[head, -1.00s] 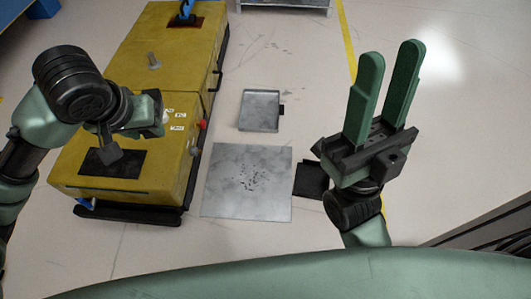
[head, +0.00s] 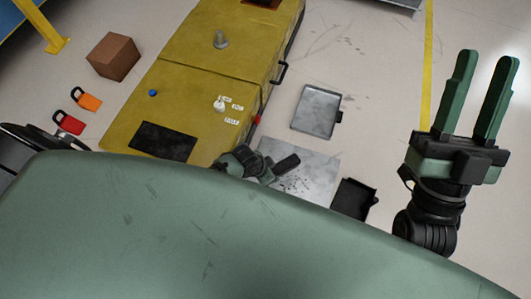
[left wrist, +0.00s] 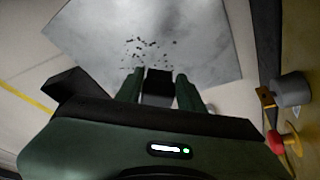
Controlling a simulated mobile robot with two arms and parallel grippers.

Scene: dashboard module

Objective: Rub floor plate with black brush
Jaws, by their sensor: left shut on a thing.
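The floor plate (head: 312,167) is a grey metal sheet lying flat on the floor, with dark specks scattered near its middle. It also shows in the left wrist view (left wrist: 90,30). My left gripper (head: 250,165) is at the plate's left side, partly hidden behind my green body. It is shut on the black brush (head: 286,165), which extends over the plate. In the left wrist view the brush (left wrist: 158,88) sits between the fingers, close to the specks. I cannot tell whether it touches the plate. My right gripper (head: 487,62) is open and empty, raised at the right.
A yellow machine (head: 190,95) with a black pad (head: 162,141) stands left of the plate. A grey tray (head: 317,112) lies beyond the plate, and a black tray (head: 354,199) lies to its right. A brown box (head: 113,56) and padlocks (head: 86,99) are far left.

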